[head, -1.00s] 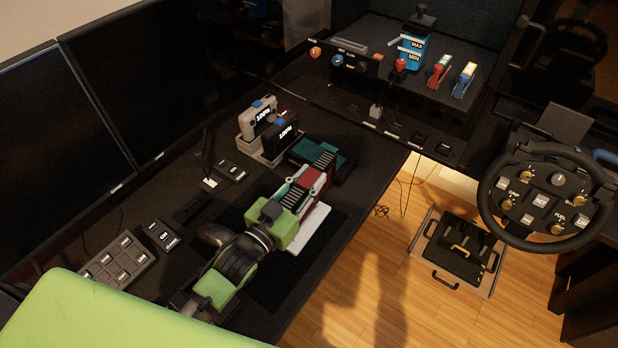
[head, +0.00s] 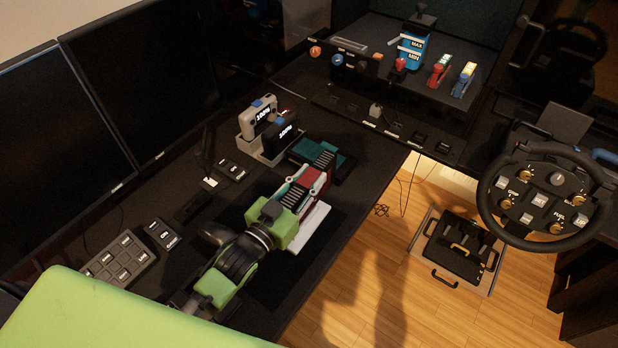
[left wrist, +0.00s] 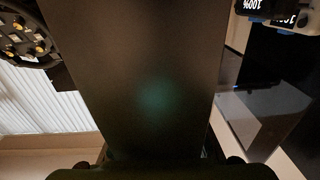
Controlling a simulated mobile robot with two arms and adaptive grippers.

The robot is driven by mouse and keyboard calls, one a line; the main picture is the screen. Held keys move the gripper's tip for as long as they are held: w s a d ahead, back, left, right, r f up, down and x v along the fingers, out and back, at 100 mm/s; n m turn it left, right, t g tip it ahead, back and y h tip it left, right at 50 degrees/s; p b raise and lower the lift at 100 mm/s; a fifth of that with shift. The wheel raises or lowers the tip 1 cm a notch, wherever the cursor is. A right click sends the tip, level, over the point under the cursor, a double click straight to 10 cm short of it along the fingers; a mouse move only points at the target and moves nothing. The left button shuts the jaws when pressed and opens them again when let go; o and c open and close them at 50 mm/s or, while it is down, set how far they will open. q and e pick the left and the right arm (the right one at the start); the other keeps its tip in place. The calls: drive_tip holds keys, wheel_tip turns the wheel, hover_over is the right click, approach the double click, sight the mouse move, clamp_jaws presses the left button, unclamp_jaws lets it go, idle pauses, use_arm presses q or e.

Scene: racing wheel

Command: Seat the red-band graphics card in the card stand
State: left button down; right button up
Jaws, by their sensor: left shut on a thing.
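The red-band graphics card (head: 314,180) is in the head view on the desk's right side, a dark striped body with a red band. My left gripper (head: 293,198) is shut on its near end. A pale slab (head: 314,226) lies beside and under the gripper. A teal-topped dark block (head: 343,172) is just beyond the card; I cannot tell whether it is the card stand, or whether the card touches it. In the left wrist view a broad dark surface (left wrist: 150,70) with a faint teal glow fills the middle. My right gripper is not in view.
A grey holder (head: 248,146) with two display devices stands behind the card. Button boxes (head: 120,258) and monitors (head: 150,80) line the left. A dark mat lies under my left gripper. Beyond the desk's right edge are floor, pedals (head: 455,250) and a racing wheel (head: 490,190).

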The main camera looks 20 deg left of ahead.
use_arm(q)
drive_tip(key=shift+f+b, duration=0.85)
drive_tip(key=shift+f, duration=0.45)
drive_tip(key=c, duration=1.6)
unclamp_jaws()
drive_tip(key=shift+f, duration=0.25)
drive_tip(key=v, duration=1.2)
drive_tip(key=shift+r, duration=0.2)
